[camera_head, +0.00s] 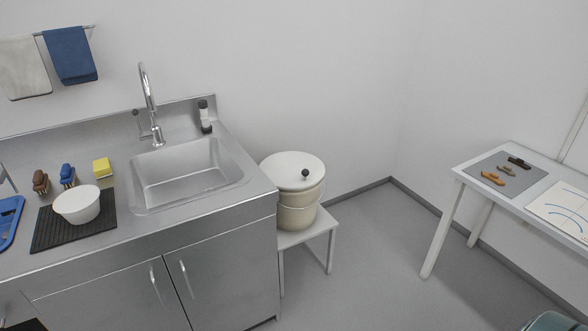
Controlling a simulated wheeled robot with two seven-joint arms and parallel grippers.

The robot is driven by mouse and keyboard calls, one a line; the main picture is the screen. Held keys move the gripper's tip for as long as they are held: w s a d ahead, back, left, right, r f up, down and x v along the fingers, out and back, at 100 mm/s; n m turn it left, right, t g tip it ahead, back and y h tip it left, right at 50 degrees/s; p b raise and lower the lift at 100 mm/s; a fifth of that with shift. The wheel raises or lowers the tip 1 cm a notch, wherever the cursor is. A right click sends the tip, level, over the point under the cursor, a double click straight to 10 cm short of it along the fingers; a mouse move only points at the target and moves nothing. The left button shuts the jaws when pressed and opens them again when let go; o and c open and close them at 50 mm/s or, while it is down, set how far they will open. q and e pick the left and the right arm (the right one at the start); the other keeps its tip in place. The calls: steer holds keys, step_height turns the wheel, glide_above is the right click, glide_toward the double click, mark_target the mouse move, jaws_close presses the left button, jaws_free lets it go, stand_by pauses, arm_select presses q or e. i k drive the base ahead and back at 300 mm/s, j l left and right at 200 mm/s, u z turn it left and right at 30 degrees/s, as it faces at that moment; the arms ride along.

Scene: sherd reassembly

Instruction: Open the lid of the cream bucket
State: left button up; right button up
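The cream bucket (296,214) stands upright on a low white stool (318,226), just right of the sink counter. Its pale lid (285,165) lies flat on top and looks closed. A dark round knob (305,173) sits on the lid, toward its right side. A thin wire handle runs around the bucket's front. Neither of my grippers is in the head view, and nothing touches the bucket or its lid.
The steel counter (160,228) with its sink (188,175) borders the bucket on the left. A white table (535,185) with small tools and a drawing stands at right. Grey floor between them is clear. A teal container (552,322) shows at the bottom right.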

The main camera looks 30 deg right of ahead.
mark_target(288, 170)
steer(key=i+l+z, duration=0.2)
steer(key=i+l, duration=0.35)
steer(key=l, duration=0.4)
steer(key=i+l+z, duration=0.15)
steer(key=i+l, duration=0.4)
steer(key=l, duration=0.3)
steer(key=i+l+z, duration=0.2)
steer(key=i+l, duration=0.45)
steer(key=l, duration=0.1)
